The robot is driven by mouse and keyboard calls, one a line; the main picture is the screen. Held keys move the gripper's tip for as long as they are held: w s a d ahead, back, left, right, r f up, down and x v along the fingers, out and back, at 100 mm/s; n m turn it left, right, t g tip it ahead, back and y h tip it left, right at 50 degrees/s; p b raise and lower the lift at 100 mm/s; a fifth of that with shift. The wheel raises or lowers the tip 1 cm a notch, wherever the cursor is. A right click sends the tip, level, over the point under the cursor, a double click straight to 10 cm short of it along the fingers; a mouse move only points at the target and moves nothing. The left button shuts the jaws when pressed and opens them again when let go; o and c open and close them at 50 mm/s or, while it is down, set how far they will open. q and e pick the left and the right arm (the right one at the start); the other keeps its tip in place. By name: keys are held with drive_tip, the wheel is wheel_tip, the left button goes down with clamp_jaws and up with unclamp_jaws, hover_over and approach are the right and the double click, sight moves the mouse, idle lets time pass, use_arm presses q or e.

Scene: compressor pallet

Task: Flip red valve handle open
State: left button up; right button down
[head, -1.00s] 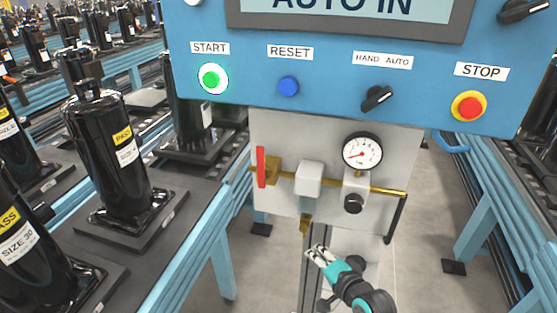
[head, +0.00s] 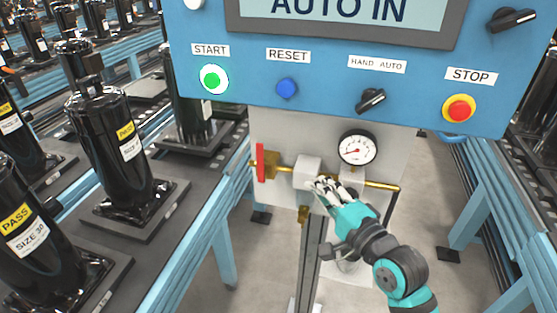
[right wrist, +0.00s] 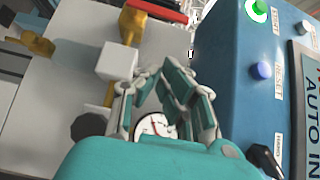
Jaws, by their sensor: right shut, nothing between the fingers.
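The red valve handle (head: 260,162) stands upright, across the brass pipe, at the left end of the pipe on the pale panel under the blue control box. In the right wrist view the red handle (right wrist: 158,10) shows at the top edge, beside the brass valve body (right wrist: 132,24). My right gripper (head: 318,186) is shut and empty, in front of the white block (head: 307,170) on the pipe, to the right of the handle and apart from it. The right wrist view shows its fingers (right wrist: 152,75) close together. My left gripper is not in view.
The blue control box (head: 340,118) overhangs the panel, with a green START button (head: 213,79) and others. Black compressors (head: 105,150) stand on the conveyor at left. A second brass fitting (head: 303,214) hangs below the pipe.

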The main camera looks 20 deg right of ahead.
drive_tip(key=p, duration=0.3)
approach(262, 160)
drive_tip(key=w+d, duration=0.5)
drive_tip(key=w+a, duration=0.1)
drive_tip(key=w+a+p, duration=0.1)
drive_tip(key=a, duration=0.1)
drive_tip(key=shift+w+a+r, duration=0.1)
drive_tip(key=shift+w+a, duration=0.2)
drive_tip(key=shift+w, duration=0.1)
